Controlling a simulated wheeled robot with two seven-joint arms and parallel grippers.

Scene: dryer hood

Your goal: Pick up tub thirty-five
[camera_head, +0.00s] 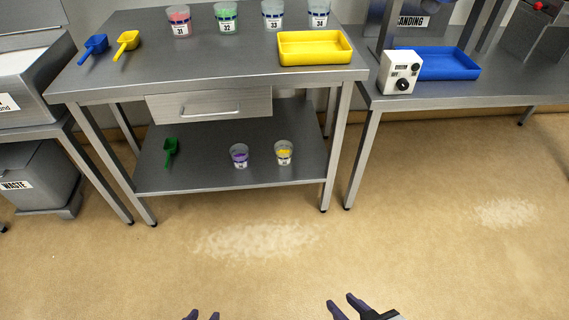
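On the lower shelf stand two small clear tubs, a tub with purple contents (239,155) and, to its right, a tub with yellow contents (284,153). Both are upright; their label numbers are too small to read, so I cannot tell which is thirty-five. The tubs on the table top read 31 (180,22), 32 (226,18), 33 (272,14) and 34 (319,13). My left gripper (201,316) and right gripper (343,305) are at the bottom edge, well short of the shelf. Both have fingertips apart and nothing visible between them.
The steel table (120,75) has a drawer (210,105) above the lower shelf (200,178). A green scoop (171,152) lies on the shelf's left. A yellow tray (314,48) and blue and yellow scoops lie on top. The floor in front is clear, with pale powdery patches (255,240).

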